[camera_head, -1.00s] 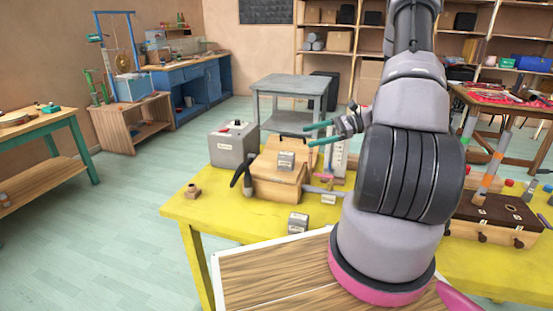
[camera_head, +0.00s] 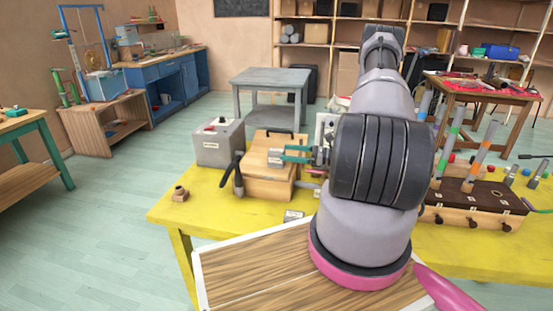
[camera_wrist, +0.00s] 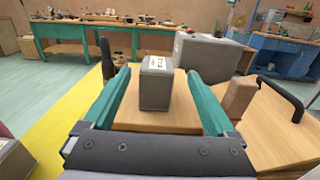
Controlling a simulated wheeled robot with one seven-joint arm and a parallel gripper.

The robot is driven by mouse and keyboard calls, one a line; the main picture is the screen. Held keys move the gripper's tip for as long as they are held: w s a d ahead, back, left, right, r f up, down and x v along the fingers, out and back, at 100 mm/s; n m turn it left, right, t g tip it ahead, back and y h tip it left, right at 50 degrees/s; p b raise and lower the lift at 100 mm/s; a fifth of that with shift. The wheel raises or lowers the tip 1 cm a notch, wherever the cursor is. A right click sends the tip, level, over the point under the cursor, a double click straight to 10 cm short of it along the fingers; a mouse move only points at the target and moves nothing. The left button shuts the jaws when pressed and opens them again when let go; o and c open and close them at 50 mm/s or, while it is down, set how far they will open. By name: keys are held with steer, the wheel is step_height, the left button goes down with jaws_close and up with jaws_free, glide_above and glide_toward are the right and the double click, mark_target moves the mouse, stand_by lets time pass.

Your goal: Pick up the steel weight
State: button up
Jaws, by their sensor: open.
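A small grey metal block with a white label, which looks like the steel weight (camera_wrist: 155,88), stands upright on a wooden box (camera_wrist: 130,118). In the head view the weight (camera_head: 275,158) is partly covered by my fingers on the box (camera_head: 266,186). My gripper (camera_wrist: 158,76) has its two teal fingers open, one on each side of the weight, with a visible gap on both sides. In the head view my gripper (camera_head: 292,154) reaches in level from the right. A second grey labelled block (camera_head: 293,215) lies on the yellow table (camera_head: 215,207) nearer me.
A hexagonal brown piece (camera_head: 180,194) sits at the table's left. A dark-topped case with upright tubes (camera_head: 470,208) is at right.

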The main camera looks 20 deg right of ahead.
mark_target(277, 150)
steer(key=x, duration=0.5)
steer(key=shift+s+a+r, duration=0.1)
steer(key=shift+r, duration=0.05)
jaws_close()
